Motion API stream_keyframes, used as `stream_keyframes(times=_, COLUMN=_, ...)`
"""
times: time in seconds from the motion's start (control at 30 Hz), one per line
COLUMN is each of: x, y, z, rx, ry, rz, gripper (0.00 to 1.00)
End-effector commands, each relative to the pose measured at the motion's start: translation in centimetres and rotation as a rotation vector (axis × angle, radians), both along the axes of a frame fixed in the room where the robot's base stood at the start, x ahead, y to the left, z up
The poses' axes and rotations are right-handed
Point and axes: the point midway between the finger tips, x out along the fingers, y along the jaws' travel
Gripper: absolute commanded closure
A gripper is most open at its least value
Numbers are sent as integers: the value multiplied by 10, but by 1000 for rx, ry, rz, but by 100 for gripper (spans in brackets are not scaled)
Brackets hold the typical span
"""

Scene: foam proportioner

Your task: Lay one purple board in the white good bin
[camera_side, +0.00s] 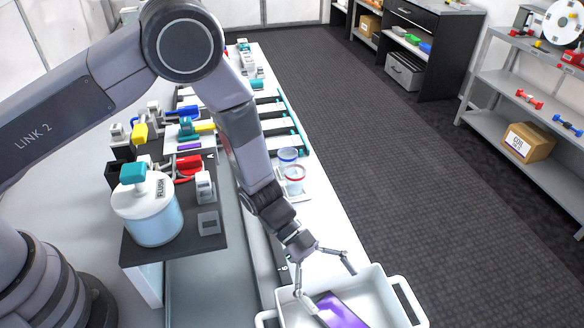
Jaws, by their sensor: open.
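A purple board (341,310) lies tilted inside the white bin (375,284) at the bottom of the side view. Its lower end is cut off by the picture edge. My gripper (326,278) is open above the left part of the bin. One finger reaches down close to the board's left edge, and I cannot tell if it touches. The other finger points right, near the bin's back rim. A small purple piece (188,146) also shows on a white panel among the parts at the upper left.
A flush container (148,212) with a teal cap stands on a dark platform at left. Two clear cups, one blue-rimmed (288,155) and one red-rimmed (294,174), stand on the white bench behind the bin. Shelves (520,110) stand far right; the dark floor between is clear.

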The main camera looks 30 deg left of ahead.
Motion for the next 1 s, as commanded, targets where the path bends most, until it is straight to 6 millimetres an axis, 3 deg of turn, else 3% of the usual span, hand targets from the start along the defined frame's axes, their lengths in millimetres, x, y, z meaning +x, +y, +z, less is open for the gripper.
stream_keyframes(times=0.2, x=15, y=43, z=22, rx=-1, ry=-2, rz=5, gripper=8)
stream_keyframes(times=0.4, x=22, y=67, z=35, rx=-2, ry=-2, rz=2, gripper=8)
stream_keyframes(times=0.8, x=27, y=74, z=40, rx=4, ry=-13, rz=12, gripper=8)
stream_keyframes(times=0.87, x=37, y=76, z=48, rx=19, ry=-46, rz=48, gripper=8)
stream_keyframes(times=1.0, x=91, y=98, z=93, rx=114, ry=-199, rz=257, gripper=8)
